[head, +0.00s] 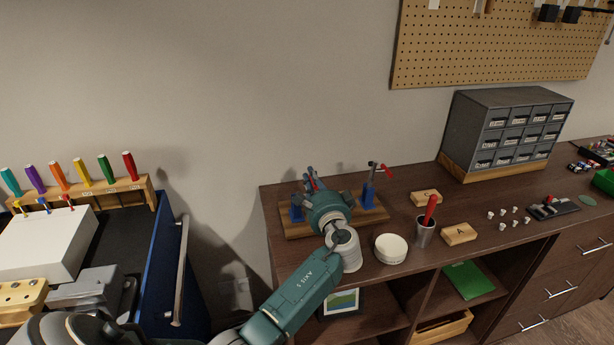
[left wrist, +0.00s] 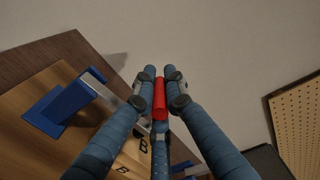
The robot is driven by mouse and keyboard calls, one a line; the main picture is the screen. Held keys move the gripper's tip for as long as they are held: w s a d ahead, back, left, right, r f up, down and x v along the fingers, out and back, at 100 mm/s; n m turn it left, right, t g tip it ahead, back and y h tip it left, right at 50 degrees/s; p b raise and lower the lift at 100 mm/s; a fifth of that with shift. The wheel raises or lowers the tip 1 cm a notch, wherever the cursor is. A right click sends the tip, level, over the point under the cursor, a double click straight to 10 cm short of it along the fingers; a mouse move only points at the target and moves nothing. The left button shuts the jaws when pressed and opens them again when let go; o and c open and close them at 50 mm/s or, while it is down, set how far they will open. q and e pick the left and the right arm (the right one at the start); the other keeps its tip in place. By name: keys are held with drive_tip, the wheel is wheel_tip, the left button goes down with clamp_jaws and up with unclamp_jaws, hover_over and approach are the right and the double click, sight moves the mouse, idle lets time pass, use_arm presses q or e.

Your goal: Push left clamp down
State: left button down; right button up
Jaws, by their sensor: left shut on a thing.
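The left clamp (head: 296,212) has a blue base on the wooden board (head: 300,231) at the left end of the bench. My left gripper (head: 311,182) comes over it from the front and hides much of it. In the left wrist view, the fingers of my left gripper (left wrist: 160,88) are closed around a red handle (left wrist: 160,104). A blue clamp part (left wrist: 60,108) with a metal bar shows left of the fingers there. The right clamp (head: 368,192) stands on the same board with its red handle sticking up and to the right. My right gripper is not in view.
Right of my arm are a round white container (head: 391,249), a metal cup (head: 424,232) with a red-handled tool, and small wooden blocks (head: 459,234). A grey drawer cabinet (head: 508,130) stands at the back. A blue tool cart (head: 168,260) is at the left.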

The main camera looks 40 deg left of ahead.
use_arm(q)
drive_tip(key=shift+w+d+f+m, duration=0.1)
drive_tip(key=shift+w+d+m, duration=0.1)
drive_tip(key=shift+m, duration=0.5)
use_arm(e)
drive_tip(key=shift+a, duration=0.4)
use_arm(q)
drive_tip(key=c, duration=1.8)
unclamp_jaws()
drive_tip(key=shift+f, duration=0.1)
drive_tip(key=shift+s+d+f, duration=0.1)
drive_tip(key=shift+s+d, duration=0.05)
drive_tip(key=shift+d, duration=0.05)
drive_tip(key=v, duration=1.1)
drive_tip(key=shift+d, duration=0.2)
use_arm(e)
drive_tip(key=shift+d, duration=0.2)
use_arm(q)
drive_tip(key=shift+s, duration=0.15)
